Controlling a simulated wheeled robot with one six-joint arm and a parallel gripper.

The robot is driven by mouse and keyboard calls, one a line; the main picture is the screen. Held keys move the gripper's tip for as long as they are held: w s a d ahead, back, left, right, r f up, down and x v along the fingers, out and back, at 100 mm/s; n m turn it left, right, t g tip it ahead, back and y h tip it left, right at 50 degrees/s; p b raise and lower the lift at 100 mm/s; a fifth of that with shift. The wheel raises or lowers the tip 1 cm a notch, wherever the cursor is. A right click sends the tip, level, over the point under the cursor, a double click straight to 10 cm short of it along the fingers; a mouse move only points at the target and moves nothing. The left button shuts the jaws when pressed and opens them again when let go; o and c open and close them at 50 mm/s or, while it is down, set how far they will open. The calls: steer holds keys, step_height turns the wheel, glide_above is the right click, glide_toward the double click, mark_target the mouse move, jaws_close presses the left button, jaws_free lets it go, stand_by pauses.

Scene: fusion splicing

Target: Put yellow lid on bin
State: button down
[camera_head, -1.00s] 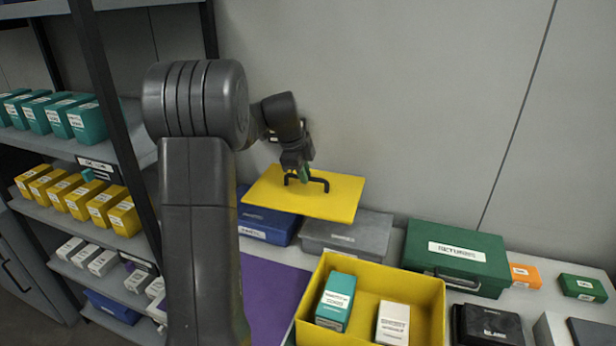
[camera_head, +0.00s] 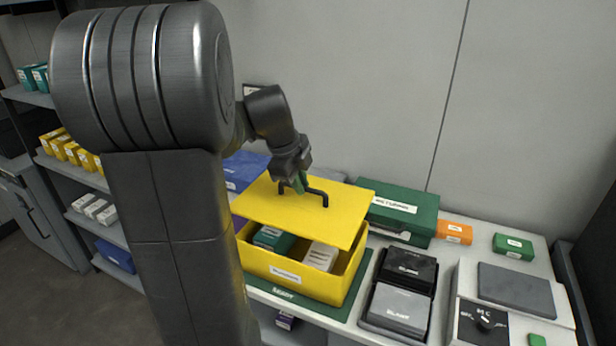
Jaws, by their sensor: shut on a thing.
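The yellow lid (camera_head: 336,225) is a flat panel with a black handle (camera_head: 317,196). My gripper (camera_head: 300,184) is shut on the handle and holds the lid. The lid hangs above the back of the yellow bin (camera_head: 262,262), tilted relative to the rim. The bin's front opening shows below the lid, and its back rim is hidden. Inside the bin are a teal box (camera_head: 274,240) and a white box (camera_head: 321,256). The bin stands on a green mat (camera_head: 283,293) with a printed label.
A green case (camera_head: 410,214) stands behind the bin on the right. A blue box (camera_head: 240,172) is at the back left. Black and grey cases (camera_head: 405,270) and a device with a knob (camera_head: 470,322) stand to the right. Shelves with small boxes are at the left.

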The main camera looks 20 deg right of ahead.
mark_target(299, 202)
steer(key=shift+s+f, duration=0.1)
steer(key=shift+s, duration=0.05)
steer(key=shift+f+b, duration=0.45)
steer(key=shift+f, duration=0.2)
step_height(299, 202, down, 5)
steer(key=b, duration=0.3)
steer(key=shift+f+b, duration=0.5)
steer(key=shift+b, duration=0.25)
steer(key=shift+f+b, duration=0.65)
steer(key=shift+b, duration=0.45)
stand_by(0.8)
stand_by(0.3)
steer(key=c, duration=1.4)
jaws_free()
